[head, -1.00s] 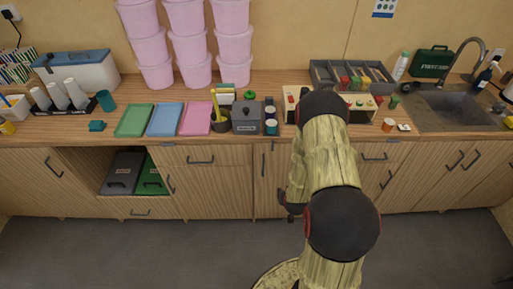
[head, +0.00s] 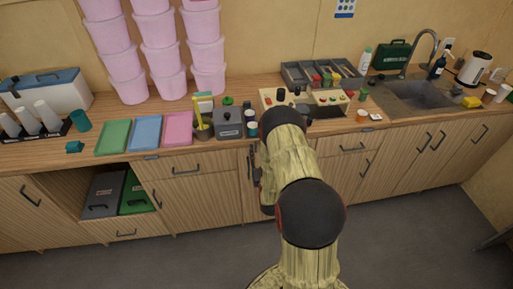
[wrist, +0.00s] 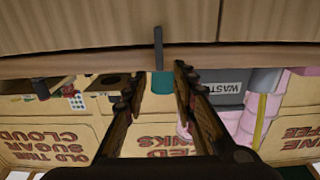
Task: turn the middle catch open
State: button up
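No catch can be told for sure in either view. My gripper (wrist: 159,72) is open and empty in the wrist view, its two dark fingers apart. A dark upright bar handle (wrist: 158,42) on a wooden front shows just beyond and between the fingertips, apart from them. In the head view my gripper (head: 258,176) is partly hidden by my arm, low in front of the cabinet doors below the counter. A cream panel with red and dark knobs (head: 272,97) stands on the counter behind my arm, partly covered by it.
The wooden counter (head: 105,160) holds a grey box (head: 229,124), green, blue and pink trays (head: 146,132), and stacked pink tubs. A grey divided tray (head: 297,73) and the sink (head: 415,97) are to the right. The grey floor (head: 130,265) in front is clear.

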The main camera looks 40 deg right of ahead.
aim_at(256, 144)
jog(key=shift+x, duration=1.65)
jog(key=shift+c, duration=0.6)
grip_shut()
